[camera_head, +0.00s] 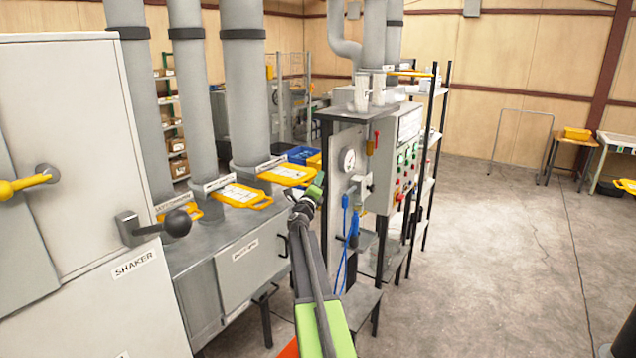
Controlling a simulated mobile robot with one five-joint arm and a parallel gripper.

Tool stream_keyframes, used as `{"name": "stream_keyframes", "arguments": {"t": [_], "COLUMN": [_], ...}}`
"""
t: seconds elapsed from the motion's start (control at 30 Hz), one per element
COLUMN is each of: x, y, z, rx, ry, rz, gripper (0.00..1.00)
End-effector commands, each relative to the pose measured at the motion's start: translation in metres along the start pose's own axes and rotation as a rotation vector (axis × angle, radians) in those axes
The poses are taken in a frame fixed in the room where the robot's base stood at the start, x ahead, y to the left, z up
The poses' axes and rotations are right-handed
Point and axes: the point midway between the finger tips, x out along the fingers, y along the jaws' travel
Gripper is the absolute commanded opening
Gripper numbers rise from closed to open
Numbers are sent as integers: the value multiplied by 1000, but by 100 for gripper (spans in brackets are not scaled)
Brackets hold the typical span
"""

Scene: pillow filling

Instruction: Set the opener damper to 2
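Three grey ducts rise from a grey metal cabinet (240,241). Each has a yellow slide damper with a handle at its foot: the left damper (185,214), the middle damper (243,196) and the right damper (290,174). The middle and right ones show white marked plates. Their small labels are too blurred to read, so I cannot tell which is the opener damper or its setting. My gripper (314,188) is at the end of my green and dark arm. In the picture it lies just right of and below the right damper's handle. Its fingers are too small to judge; contact is unclear.
A white cabinet labelled SHAKER (75,135) with a black knob (178,222) and a yellow handle (25,184) stands at the near left. Open concrete floor (490,260) lies right.

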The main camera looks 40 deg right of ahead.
Motion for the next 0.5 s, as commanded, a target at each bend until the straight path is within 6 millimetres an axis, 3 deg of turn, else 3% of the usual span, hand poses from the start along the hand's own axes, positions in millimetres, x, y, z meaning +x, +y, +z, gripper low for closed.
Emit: {"name": "stream_keyframes", "arguments": {"t": [0.3,0.5], "x": [-4,-46], "y": [0,1], "z": [0,-3], "rx": [0,1], "ry": [0,-1], "rz": [0,1], "gripper": [32,32]}}
